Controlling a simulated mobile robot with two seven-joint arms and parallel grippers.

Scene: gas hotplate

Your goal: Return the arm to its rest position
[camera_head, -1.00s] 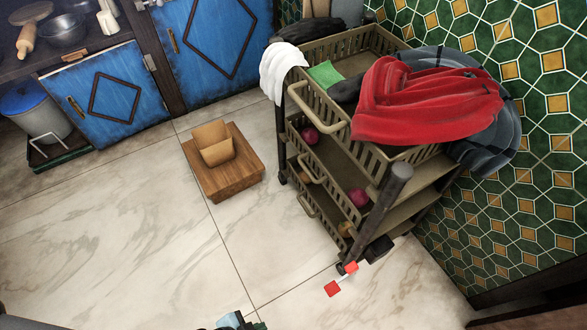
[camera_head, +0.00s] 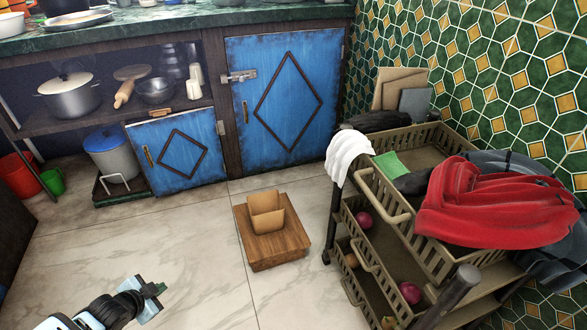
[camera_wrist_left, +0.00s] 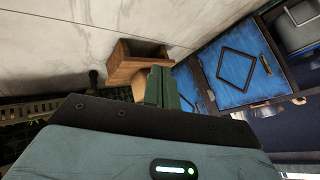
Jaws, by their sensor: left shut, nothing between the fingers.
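My left arm comes in at the lower left of the head view. Its gripper (camera_head: 155,290) is shut and empty, in the air above the pale marble floor, touching nothing. In the left wrist view the fingers (camera_wrist_left: 161,88) are together, with nothing seen between them. Beyond them shows a wooden box (camera_wrist_left: 137,62) on the floor, partly covered by the fingers. My right gripper is not in view.
A tiered cart (camera_head: 400,215) with a red cloth (camera_head: 490,205) stands at the right. An open blue cabinet door (camera_head: 178,150) and a lidded bin (camera_head: 110,155) stand behind the gripper. Bare floor (camera_head: 130,245) lies around the gripper.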

